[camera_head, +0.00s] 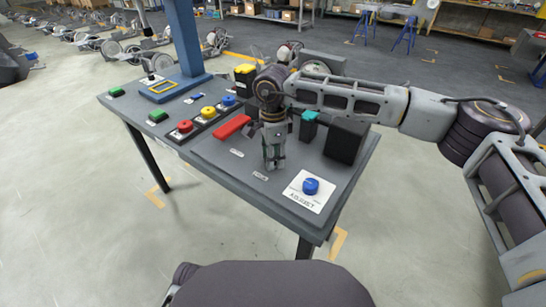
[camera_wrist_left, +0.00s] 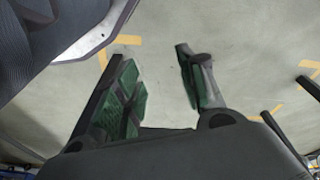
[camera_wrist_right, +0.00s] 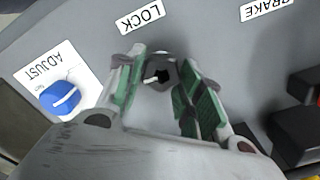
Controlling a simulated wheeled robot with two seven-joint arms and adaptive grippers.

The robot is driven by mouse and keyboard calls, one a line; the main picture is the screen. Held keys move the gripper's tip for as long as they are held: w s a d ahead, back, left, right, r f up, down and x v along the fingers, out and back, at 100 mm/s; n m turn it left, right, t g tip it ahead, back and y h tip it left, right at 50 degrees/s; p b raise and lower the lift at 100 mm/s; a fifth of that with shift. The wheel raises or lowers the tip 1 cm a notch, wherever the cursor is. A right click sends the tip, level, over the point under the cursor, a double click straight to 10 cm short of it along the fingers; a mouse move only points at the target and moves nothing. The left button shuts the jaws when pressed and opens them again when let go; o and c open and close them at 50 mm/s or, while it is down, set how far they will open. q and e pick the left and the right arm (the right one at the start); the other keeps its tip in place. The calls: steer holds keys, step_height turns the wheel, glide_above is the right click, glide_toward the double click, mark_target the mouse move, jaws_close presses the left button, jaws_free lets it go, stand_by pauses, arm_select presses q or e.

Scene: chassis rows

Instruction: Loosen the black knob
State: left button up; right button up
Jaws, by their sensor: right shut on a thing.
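The black knob (camera_wrist_right: 160,74) shows in the right wrist view as a dark grey, lobed shape with a black centre and a small pale mark. It sits between the fingertips, near the LOCK label (camera_wrist_right: 140,19). My right gripper (camera_head: 273,163) reaches down to the console top, and the fingers hide the knob in the head view. In the right wrist view my right gripper (camera_wrist_right: 160,85) is shut on the knob, with a finger on either side. My left gripper (camera_wrist_left: 165,90) is open and empty above the floor in its wrist view. It is not visible in the head view.
A blue knob (camera_head: 311,186) stands on a white ADJUST plate at the console's near corner. A red bar (camera_head: 232,126) lies left of my right gripper; a black box (camera_head: 346,141) stands to its right. Red, yellow and blue buttons and a blue post (camera_head: 186,38) are farther left.

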steer(key=shift+f+n, duration=0.15)
steer(key=shift+n, duration=0.65)
steer(key=shift+n+b, duration=0.3)
steer(key=shift+n, duration=0.8)
steer(key=n, duration=0.3)
steer(key=shift+w, duration=0.1)
steer(key=n, duration=0.3)
steer(key=shift+a+f+b, duration=0.1)
steer(key=shift+b, duration=0.3)
steer(key=shift+n, duration=0.9)
arm_select(q)
steer(key=shift+w+d+r, duration=0.15)
steer(key=shift+d+r, duration=0.05)
steer(key=shift+r, duration=0.4)
steer(key=shift+w+d+r, duration=0.15)
steer(key=shift+r, duration=0.45)
arm_select(e)
steer(key=shift+n, duration=0.5)
steer(key=shift+a, duration=0.1)
